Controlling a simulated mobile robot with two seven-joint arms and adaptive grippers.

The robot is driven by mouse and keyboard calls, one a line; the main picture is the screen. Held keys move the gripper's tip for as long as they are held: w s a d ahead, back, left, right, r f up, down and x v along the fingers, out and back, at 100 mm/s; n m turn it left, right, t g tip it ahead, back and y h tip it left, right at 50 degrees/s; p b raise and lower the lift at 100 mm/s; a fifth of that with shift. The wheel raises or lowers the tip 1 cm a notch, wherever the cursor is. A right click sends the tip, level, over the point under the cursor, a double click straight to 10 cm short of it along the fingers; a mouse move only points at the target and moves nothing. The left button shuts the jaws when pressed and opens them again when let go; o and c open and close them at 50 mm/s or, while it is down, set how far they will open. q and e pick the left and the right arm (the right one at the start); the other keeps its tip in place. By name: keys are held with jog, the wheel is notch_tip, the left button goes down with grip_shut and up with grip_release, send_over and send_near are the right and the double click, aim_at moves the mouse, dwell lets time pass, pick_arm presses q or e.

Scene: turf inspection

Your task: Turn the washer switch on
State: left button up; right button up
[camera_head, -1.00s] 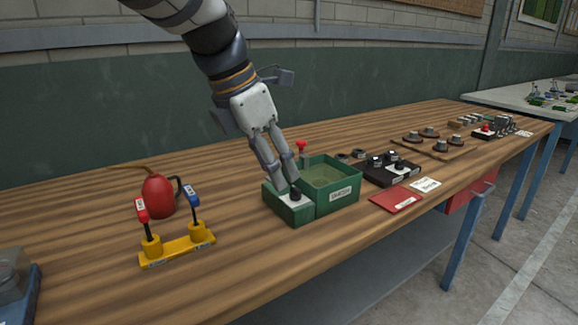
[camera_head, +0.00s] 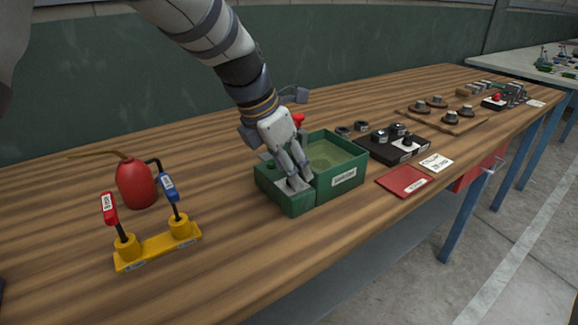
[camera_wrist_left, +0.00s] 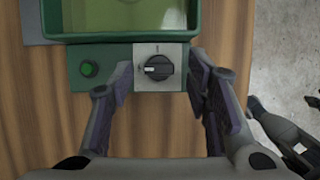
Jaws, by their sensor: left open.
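The washer is a green open box (camera_head: 338,183) with a label on its front. It also shows at the top of the left wrist view (camera_wrist_left: 190,37). Its switch is a black rotary knob (camera_wrist_left: 158,68) on a light plate (camera_wrist_left: 145,50). The knob's white pointer mark faces left, and an upright mark stands above it. In the head view the fingers largely hide the knob. My left gripper (camera_head: 299,179) is open, pointing down at the switch, and it also shows in the left wrist view (camera_wrist_left: 159,75) with a finger either side of the knob.
A green round button (camera_wrist_left: 89,68) sits left of the switch plate. Left on the bench stand a yellow base (camera_head: 158,248) with two levers and a red oil can (camera_head: 135,184). Right are a black box with knobs (camera_head: 393,146) and a red card (camera_head: 403,181). Bench between washer and levers is clear.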

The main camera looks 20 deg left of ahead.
pick_arm(q)
jog(key=shift+w+f, duration=0.1)
grip_shut()
